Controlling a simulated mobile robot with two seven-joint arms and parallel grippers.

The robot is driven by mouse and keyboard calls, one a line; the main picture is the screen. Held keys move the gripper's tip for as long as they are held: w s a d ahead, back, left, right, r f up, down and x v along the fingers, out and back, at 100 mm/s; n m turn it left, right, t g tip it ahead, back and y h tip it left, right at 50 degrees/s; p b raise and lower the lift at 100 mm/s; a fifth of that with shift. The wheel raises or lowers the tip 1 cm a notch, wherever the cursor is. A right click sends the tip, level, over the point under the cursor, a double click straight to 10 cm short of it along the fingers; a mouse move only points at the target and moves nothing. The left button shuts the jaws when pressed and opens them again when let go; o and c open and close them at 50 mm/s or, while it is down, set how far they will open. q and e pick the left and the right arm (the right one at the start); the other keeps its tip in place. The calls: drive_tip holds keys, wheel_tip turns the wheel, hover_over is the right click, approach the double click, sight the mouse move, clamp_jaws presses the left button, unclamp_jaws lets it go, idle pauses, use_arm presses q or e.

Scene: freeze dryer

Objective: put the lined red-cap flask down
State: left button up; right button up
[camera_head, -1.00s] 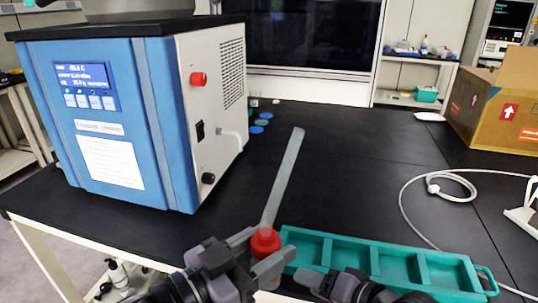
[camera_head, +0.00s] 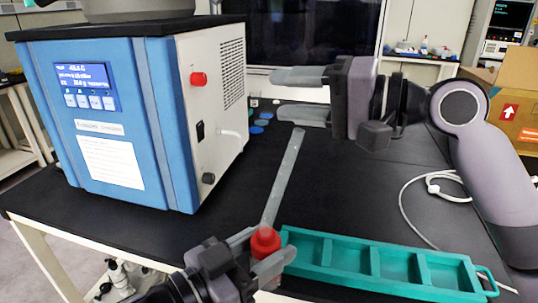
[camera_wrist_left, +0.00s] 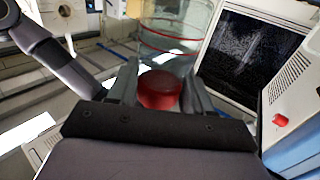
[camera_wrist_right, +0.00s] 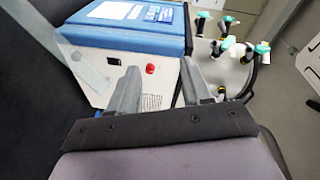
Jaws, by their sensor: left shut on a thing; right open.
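The flask's red cap (camera_head: 265,241) shows between the fingers of my left gripper (camera_head: 268,250), at the table's front, just left of the teal tray. The gripper is shut on the flask. In the left wrist view the red cap (camera_wrist_left: 160,92) sits between the fingers, with a clear glass body (camera_wrist_left: 172,35) bearing red lines beyond it. In the head view the glass body is mostly hidden, and I cannot tell whether it touches the table. My right gripper (camera_head: 300,96) is open and empty, raised over the table right of the freeze dryer (camera_head: 120,120).
A teal tray (camera_head: 408,290) with several compartments lies at the front right. A pale translucent strip (camera_head: 284,175) runs back from the flask. Small blue-topped items (camera_head: 262,117) stand beside the dryer. A white cable (camera_head: 412,183) and cardboard box (camera_head: 520,125) are right. Black tabletop is clear mid-table.

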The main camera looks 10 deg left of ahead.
drive_tip(key=s+a+r+n+g+h, duration=0.1)
drive_tip(key=s+a+n+g, duration=0.1)
drive_tip(key=s+a, duration=0.35)
drive_tip(key=s+a+r+n+g, duration=0.1)
drive_tip(key=s+a+g, duration=0.15)
drive_tip(key=s, duration=0.65)
drive_tip(key=s+a+r+n+g+h, duration=0.1)
drive_tip(key=s+a+n+g, duration=0.1)
drive_tip(key=s+a, duration=0.35)
drive_tip(key=m+t+h, duration=0.7)
drive_tip(key=h, duration=0.7)
approach(270, 205)
drive_tip(key=x, duration=1.1)
drive_tip(key=shift+f, duration=0.15)
